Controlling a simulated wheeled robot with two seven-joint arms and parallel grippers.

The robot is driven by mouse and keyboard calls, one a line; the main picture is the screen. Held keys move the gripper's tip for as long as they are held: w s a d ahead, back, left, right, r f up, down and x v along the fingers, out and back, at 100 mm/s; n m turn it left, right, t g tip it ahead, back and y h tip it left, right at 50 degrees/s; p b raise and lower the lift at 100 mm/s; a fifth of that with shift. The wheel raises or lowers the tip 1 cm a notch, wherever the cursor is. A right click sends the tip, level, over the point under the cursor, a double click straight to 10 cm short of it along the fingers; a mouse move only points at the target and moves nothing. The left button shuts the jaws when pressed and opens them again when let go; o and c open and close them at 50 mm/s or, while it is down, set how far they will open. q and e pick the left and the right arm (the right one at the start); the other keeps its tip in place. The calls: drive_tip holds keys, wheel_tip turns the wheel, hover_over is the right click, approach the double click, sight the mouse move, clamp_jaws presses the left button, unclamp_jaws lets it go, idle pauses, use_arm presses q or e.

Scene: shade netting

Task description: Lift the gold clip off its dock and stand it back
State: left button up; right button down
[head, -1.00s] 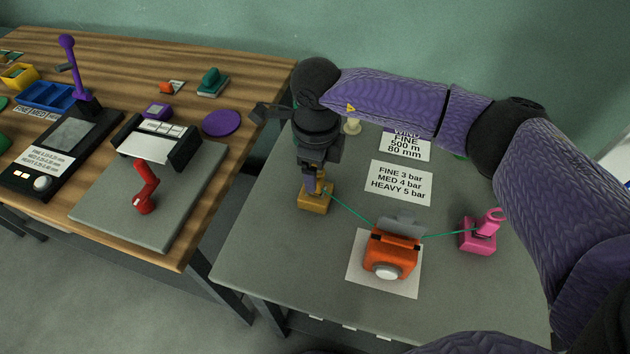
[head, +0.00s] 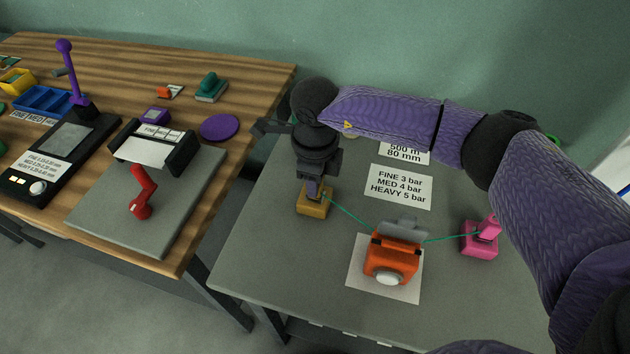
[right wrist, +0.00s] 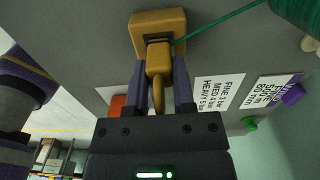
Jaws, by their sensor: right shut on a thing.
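The gold dock (head: 313,207) is a small block near the left side of the grey table. The gold clip (right wrist: 158,60) shows in the right wrist view as a gold body with a loop, its far end at the dark slot of the dock (right wrist: 146,20). I cannot tell whether it is fully seated. A green cord runs from there. My right gripper (head: 314,186) points down just above the dock. The right wrist view shows its fingers (right wrist: 160,88) on either side of the clip, shut on it. In the head view the fingers mostly hide the clip. My left gripper is not in view.
An orange device (head: 391,258) on a white sheet stands right of the dock, with green cord on both sides. A pink dock with a pink clip (head: 480,243) stands farther right. Printed cards (head: 399,187) lie behind. A wooden table (head: 190,240) is to the left.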

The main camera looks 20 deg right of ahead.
wheel_tip(320, 180, up, 11)
drive_tip(key=p, duration=0.2)
drive_tip(key=shift+f+p, duration=0.2)
drive_tip(key=shift+p, duration=0.2)
wheel_tip(320, 180, up, 2)
drive_tip(key=shift+r+p, duration=0.1)
drive_tip(key=shift+p, duration=0.65)
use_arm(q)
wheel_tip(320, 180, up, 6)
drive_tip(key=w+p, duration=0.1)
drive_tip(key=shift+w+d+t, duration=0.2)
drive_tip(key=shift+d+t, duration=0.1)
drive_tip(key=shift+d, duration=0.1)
use_arm(e)
wheel_tip(320, 180, up, 2)
drive_tip(key=shift+r, duration=0.1)
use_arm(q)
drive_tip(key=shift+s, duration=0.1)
